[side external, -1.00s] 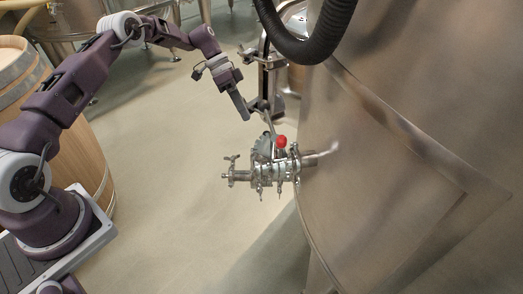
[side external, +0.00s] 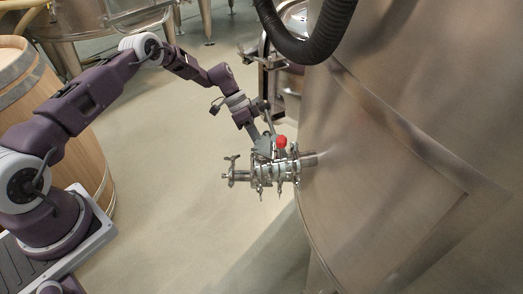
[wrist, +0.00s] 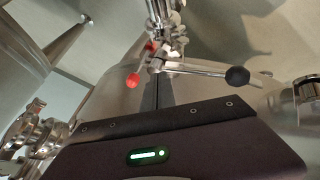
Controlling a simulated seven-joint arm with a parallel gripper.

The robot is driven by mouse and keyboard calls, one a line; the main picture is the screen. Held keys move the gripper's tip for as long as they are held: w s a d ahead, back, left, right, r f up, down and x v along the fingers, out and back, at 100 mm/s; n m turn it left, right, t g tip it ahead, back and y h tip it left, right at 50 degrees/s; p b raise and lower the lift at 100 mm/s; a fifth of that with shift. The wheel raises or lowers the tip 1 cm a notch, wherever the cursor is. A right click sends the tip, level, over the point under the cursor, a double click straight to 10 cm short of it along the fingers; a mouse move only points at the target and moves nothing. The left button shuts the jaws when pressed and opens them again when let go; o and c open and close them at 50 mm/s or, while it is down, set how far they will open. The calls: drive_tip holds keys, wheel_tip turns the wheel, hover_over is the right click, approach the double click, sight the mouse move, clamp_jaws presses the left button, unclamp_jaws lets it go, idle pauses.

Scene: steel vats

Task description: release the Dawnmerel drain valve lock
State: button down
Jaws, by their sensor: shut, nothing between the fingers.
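The drain valve (side external: 268,172) is a cluster of steel fittings and clamps on a short pipe from the large steel vat (side external: 410,160). A red knob (side external: 281,141) stands on top of it and also shows in the wrist view (wrist: 132,80). A steel lever with a black ball end (wrist: 237,77) reaches to the right across the wrist view. My gripper (side external: 262,140) is shut and empty, pointing down at the top of the valve beside the red knob. In the wrist view its fingers (wrist: 158,92) end close to the lever's hub; I cannot tell whether they touch.
A thick black hose (side external: 310,45) hangs above the valve. A wooden barrel (side external: 85,150) stands behind my arm at left. Other steel vats (side external: 75,20) stand at the back. The pale floor (side external: 170,190) left of the valve is clear.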

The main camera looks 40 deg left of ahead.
drive_tip(key=shift+s+d+r, duration=0.15)
drive_tip(key=shift+s+d, duration=0.85)
drive_tip(key=shift+d, duration=0.1)
drive_tip(key=shift+s+d+r+t+y, duration=0.15)
drive_tip(key=shift+s+d+t+y, duration=0.05)
drive_tip(key=shift+s+t+y, duration=0.1)
drive_tip(key=s+d+m+t+y, duration=0.1)
drive_tip(key=s+t+y, duration=0.1)
drive_tip(key=s+d+m+t+y, duration=0.1)
drive_tip(key=d+t+y, duration=0.1)
drive_tip(key=t, duration=0.1)
drive_tip(key=shift+s, duration=0.4)
drive_tip(key=shift+w+a+f, duration=0.3)
drive_tip(key=shift+w+a, duration=0.15)
drive_tip(key=shift+w, duration=0.15)
drive_tip(key=shift+r, duration=0.1)
